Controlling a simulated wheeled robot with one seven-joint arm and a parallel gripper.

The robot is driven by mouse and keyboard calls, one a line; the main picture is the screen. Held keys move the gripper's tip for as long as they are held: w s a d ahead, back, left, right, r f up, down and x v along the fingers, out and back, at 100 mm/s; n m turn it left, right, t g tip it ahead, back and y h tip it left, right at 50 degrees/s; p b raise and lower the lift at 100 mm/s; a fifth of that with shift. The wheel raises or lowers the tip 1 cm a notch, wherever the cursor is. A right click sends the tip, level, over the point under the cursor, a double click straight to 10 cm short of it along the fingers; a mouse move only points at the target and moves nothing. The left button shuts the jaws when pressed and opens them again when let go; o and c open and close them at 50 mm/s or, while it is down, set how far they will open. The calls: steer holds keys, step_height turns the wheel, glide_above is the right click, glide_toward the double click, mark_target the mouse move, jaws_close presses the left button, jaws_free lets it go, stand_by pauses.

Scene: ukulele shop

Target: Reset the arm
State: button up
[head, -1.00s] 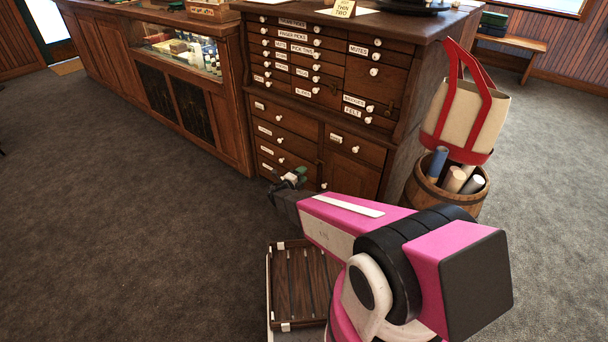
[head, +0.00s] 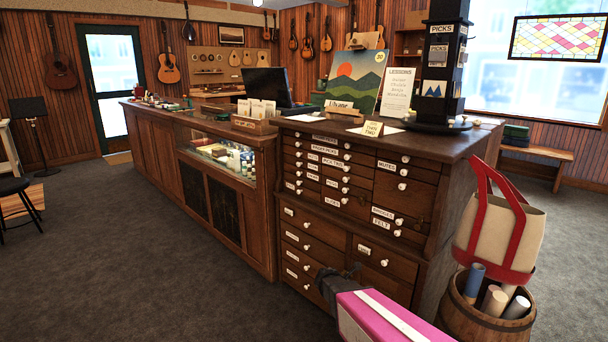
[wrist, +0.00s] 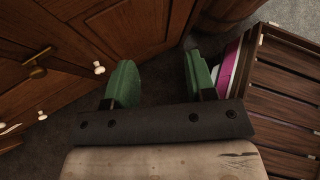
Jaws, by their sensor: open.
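My gripper (wrist: 160,85) shows in the wrist view with its two green fingers spread apart and nothing between them. It points down toward the grey carpet close to the wooden drawer cabinet (head: 340,200). In the head view only my pink arm and the dark wrist end show at the bottom, in front of the cabinet's lower drawers; the fingers cannot be made out there.
A wooden barrel (head: 470,322) with paper rolls and a red-trimmed tote bag (head: 500,225) stands right of the cabinet. A slatted wooden tray (wrist: 285,90) is at the right in the wrist view. The long counter (head: 155,150) runs back left. Open carpet lies at left.

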steer(key=s+a+r+m+g+y, duration=0.1)
steer(key=s+r+m+y, duration=0.4)
steer(key=m, duration=0.6)
steer(key=s+a+r+m+g+y, duration=0.1)
steer(key=s+r+m+g+y, duration=0.1)
steer(key=s+r+m+y, duration=0.3)
steer(key=shift+s+a+r+m+y, duration=0.35)
steer(key=shift+s+m, duration=1.4)
steer(key=shift+m, duration=2.05)
steer(key=shift+d+f, duration=0.1)
